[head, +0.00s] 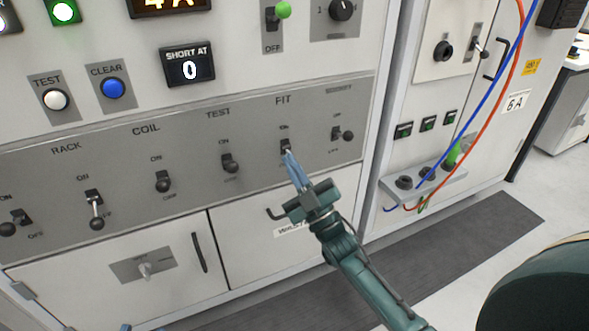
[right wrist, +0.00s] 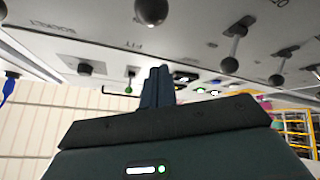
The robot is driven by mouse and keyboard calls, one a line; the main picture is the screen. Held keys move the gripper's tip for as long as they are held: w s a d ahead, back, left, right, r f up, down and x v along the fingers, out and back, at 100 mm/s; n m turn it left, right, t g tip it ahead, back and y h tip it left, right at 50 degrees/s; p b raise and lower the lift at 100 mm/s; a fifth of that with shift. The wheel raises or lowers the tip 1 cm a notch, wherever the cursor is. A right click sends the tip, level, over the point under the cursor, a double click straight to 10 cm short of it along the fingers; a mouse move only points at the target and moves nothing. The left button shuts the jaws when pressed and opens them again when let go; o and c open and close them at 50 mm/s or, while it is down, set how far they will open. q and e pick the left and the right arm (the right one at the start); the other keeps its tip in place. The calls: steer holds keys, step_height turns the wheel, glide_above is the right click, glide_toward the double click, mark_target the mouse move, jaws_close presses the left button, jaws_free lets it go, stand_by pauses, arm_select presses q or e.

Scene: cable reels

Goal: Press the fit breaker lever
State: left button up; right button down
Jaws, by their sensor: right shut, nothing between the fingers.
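The fit breaker lever (head: 286,144) is a small dark lever under the label FIT on the grey strip of the panel. In the head view its lower part is hidden behind the fingertips of my right gripper (head: 289,154). The right gripper is shut and empty, its blue fingers pointing up at the lever. In the right wrist view a dark ball knob (right wrist: 151,11) by the upside-down FIT label hangs above the closed fingers (right wrist: 156,72), with a gap in the picture. I cannot tell whether they touch. A small bluish tip at the bottom edge of the head view may be my left gripper.
The test lever (head: 231,163) is to the left and the rightmost lever (head: 346,135) to the right, both close. A drawer handle (head: 276,213) sticks out below. Blue and orange cables (head: 497,80) hang at the right cabinet. The space before the panel's left half is free.

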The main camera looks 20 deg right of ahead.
arm_select(q)
steer(key=shift+s+a, duration=0.3)
steer(key=shift+s, duration=0.1)
arm_select(e)
steer(key=w+f+v, duration=0.1)
steer(key=v, duration=0.8)
steer(key=shift+a+f, duration=0.25)
steer(key=shift+f, duration=0.2)
steer(key=shift+s, duration=0.15)
